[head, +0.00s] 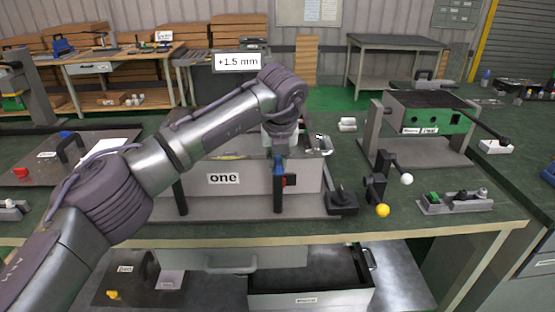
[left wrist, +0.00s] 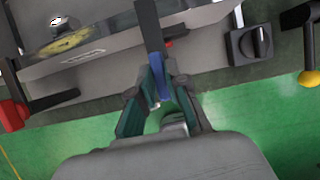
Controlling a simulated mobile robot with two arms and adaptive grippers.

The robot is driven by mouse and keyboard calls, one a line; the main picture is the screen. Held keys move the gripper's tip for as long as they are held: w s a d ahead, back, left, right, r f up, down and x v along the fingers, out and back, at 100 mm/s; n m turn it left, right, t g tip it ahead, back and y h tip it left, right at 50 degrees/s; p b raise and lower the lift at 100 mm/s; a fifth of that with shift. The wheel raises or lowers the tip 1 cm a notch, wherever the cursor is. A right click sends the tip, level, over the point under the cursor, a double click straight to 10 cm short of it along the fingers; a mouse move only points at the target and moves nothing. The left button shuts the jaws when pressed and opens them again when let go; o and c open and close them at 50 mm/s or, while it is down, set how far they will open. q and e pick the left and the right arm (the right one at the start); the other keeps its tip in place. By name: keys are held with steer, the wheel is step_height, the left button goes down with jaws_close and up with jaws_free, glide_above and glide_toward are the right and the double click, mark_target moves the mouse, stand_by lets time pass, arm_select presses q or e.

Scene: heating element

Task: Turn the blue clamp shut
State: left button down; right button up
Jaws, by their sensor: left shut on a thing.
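The blue clamp (head: 278,166) sits on the front of the grey box labelled "one" (head: 240,182), at the top of a dark upright post. My left arm reaches in from the left, and its wrist is above the clamp. In the left wrist view the left gripper (left wrist: 160,92) has its green-padded fingers on both sides of the blue clamp (left wrist: 158,68), shut on it. A dark bar runs up from the clamp in that view. In the head view the fingers are mostly hidden by the wrist. My right gripper is not in view.
A black knob (head: 342,198) stands just right of the box. Further right are a lever with a yellow ball (head: 382,210), a white ball (head: 406,179) and a green-fronted device (head: 425,118). A red piece (head: 289,181) is beside the post. A sign reads "+1.5 mm" (head: 238,62).

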arm_select(q)
steer(key=shift+r, duration=0.1)
steer(key=c, duration=1.2)
jaws_free()
steer(key=shift+o, duration=0.2)
steer(key=shift+s+r, duration=0.1)
steer(key=shift+r, duration=0.2)
steer(key=v, duration=1.1)
steer(key=shift+s, duration=0.1)
